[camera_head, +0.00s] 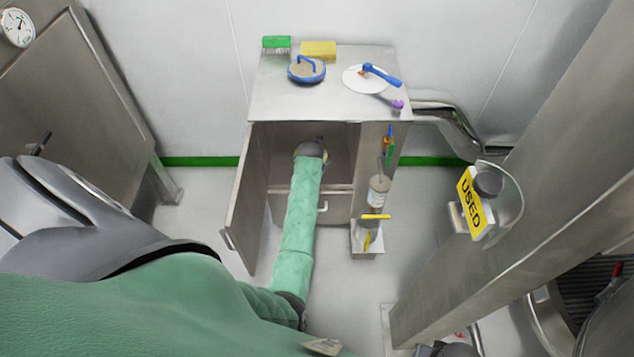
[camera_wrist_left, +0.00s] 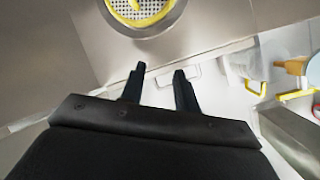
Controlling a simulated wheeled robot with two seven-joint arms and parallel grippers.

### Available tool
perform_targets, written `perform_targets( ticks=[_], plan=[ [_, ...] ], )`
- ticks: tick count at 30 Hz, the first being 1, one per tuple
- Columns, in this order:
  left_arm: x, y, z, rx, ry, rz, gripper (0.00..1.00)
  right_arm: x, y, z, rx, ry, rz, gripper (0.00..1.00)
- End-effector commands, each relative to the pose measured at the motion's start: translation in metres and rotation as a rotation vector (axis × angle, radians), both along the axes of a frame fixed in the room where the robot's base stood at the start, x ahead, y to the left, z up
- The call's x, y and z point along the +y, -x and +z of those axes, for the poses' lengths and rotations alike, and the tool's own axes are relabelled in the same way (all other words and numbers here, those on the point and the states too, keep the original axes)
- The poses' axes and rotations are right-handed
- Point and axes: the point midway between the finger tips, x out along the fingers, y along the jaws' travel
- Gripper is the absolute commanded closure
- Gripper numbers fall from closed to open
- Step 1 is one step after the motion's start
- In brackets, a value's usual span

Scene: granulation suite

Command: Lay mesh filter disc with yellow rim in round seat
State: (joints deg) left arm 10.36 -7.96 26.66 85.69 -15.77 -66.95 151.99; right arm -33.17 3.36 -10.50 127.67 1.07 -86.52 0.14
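The mesh filter disc with yellow rim (camera_wrist_left: 122,8) shows at the top of the left wrist view, cut off by the frame edge, with a yellow handle-like piece across its mesh. My left arm reaches into an open steel cabinet in the head view, and its wrist hides most of what is inside. My left gripper (camera_wrist_left: 159,69) is open and empty, its two dark fingers apart and short of the disc. I cannot make out the round seat in either view. My right gripper is not clearly in view.
The cabinet's left door (camera_head: 243,195) stands open beside my arm. The cabinet top (camera_head: 272,105) holds a green brush (camera_head: 276,43), yellow sponge (camera_head: 318,49), blue-rimmed disc (camera_head: 306,71) and white disc (camera_head: 357,80). A narrow right compartment holds a bottle (camera_head: 378,190). A USED sign (camera_head: 470,203) hangs at right.

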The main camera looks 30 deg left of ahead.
Motion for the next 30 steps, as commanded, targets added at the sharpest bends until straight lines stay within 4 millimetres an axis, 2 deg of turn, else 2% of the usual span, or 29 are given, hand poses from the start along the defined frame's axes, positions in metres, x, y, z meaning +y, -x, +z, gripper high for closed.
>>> perform_targets(
  ticks=[8, 14, 23, 30],
  plan=[
    [-0.031, 0.068, 0.002, 0.17, -0.21, -0.586, 0.68, 0.0, 0.001, 0.0, 0.001, 0.0, 0.0, 0.64],
    [-0.068, 0.12, 0.005, 0.285, -0.341, -1.052, 0.68, 0.0, 0.001, 0.0, 0.002, 0.0, 0.001, 0.64],
    [-0.139, 0.208, 0.013, 0.4, -0.508, -1.778, 0.68, 0.0, 0.001, 0.0, 0.001, 0.001, 0.001, 0.64],
    [-0.203, 0.289, 0.028, 0.405, -0.626, -2.378, 0.68, 0.0, 0.0, 0.0, -0.001, 0.0, 0.001, 0.64]
  ],
)
